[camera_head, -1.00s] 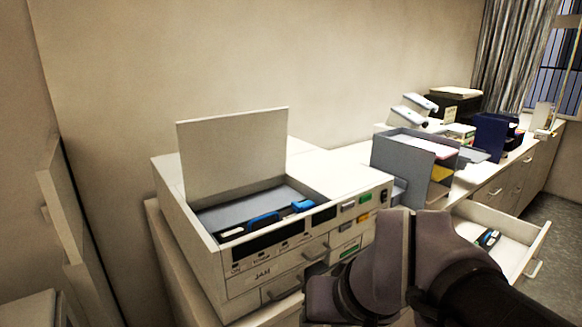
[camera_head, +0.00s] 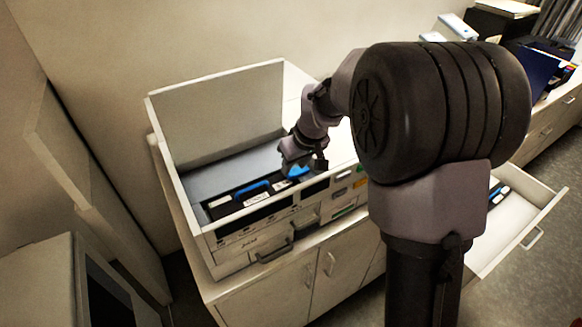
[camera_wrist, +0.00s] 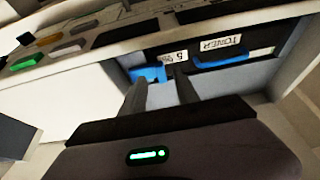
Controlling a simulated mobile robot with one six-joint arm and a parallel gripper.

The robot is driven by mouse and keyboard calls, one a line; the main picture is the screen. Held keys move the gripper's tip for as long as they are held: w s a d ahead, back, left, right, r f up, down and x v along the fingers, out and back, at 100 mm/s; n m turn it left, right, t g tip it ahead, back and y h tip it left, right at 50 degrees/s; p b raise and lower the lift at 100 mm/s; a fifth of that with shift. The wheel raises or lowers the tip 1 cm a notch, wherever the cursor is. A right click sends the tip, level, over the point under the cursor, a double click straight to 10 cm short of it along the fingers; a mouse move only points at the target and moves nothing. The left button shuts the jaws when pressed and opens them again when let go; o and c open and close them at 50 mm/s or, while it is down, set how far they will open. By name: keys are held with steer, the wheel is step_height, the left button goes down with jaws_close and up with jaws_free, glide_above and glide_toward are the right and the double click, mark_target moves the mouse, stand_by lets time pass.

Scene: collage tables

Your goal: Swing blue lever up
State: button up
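The printer (camera_head: 205,222) has its lid raised. A small blue lever (camera_head: 298,171) sits inside the open top, towards the right end of the bay. My gripper (camera_head: 303,166) reaches down into the bay right at this lever and partly hides it. In the wrist view the blue lever (camera_wrist: 148,73) lies at the fingertips, mostly by the left finger. My gripper (camera_wrist: 159,75) shows two separated fingers with a gap between them. I cannot tell whether a finger touches the lever.
A second blue handle (camera_wrist: 220,60) with a toner label is beside the lever. The raised lid (camera_head: 215,110) stands behind the bay. Coloured buttons (camera_wrist: 48,40) line the printer's front. An open drawer (camera_head: 525,225) juts out at the right.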

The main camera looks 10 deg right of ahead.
mark_target(291, 173)
steer(key=shift+x, duration=1.15)
steer(key=shift+w+f, duration=0.25)
steer(key=shift+f, duration=0.1)
jaws_close()
